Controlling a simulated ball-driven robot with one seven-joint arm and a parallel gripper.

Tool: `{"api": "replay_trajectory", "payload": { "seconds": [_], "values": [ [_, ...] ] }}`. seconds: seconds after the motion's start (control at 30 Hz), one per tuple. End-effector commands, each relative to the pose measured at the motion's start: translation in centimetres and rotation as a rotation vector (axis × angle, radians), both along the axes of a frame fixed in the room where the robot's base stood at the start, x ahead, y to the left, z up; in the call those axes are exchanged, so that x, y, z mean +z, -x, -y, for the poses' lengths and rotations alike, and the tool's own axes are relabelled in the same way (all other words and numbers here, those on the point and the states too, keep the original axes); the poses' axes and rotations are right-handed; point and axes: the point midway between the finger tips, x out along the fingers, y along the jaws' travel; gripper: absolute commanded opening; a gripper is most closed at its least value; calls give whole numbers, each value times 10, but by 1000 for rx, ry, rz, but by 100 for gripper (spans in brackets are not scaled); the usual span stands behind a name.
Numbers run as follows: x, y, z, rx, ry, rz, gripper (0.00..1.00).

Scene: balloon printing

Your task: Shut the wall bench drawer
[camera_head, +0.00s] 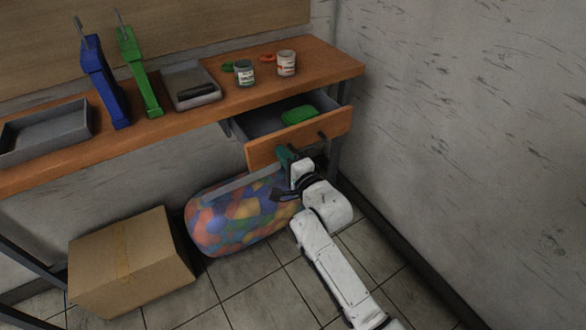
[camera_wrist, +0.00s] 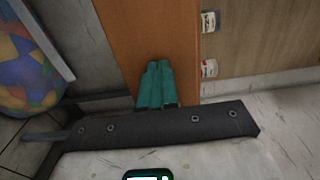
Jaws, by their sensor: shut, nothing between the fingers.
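The wall bench drawer (camera_head: 262,153) stands pulled out under the right end of the wooden bench (camera_head: 150,124). A green item (camera_head: 299,115) lies inside it. The drawer has an orange-brown wooden front with a dark handle (camera_head: 322,135) toward its right side. My gripper (camera_head: 286,155) is at the drawer front, left of the handle, with its teal fingers shut and empty. In the wrist view, the fingers (camera_wrist: 156,85) lie against or just before the wooden front (camera_wrist: 150,35); I cannot tell whether they touch.
A multicoloured balloon bundle (camera_head: 235,212) lies under the bench beside my arm, and a cardboard box (camera_head: 130,262) stands left of it. The bench leg and bare wall (camera_head: 460,130) are close on the right. Cans (camera_head: 286,63), trays and blue and green tools stand on the bench top.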

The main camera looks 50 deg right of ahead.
Motion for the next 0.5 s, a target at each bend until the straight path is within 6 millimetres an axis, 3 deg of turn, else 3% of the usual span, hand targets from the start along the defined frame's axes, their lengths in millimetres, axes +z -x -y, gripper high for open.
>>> {"api": "replay_trajectory", "payload": {
  "seconds": [0.2, 0.5],
  "values": [
    [-8, -54, 14, 2, 3, 5, 0],
    [-5, -114, 32, 1, 0, 3, 0]
  ]
}}
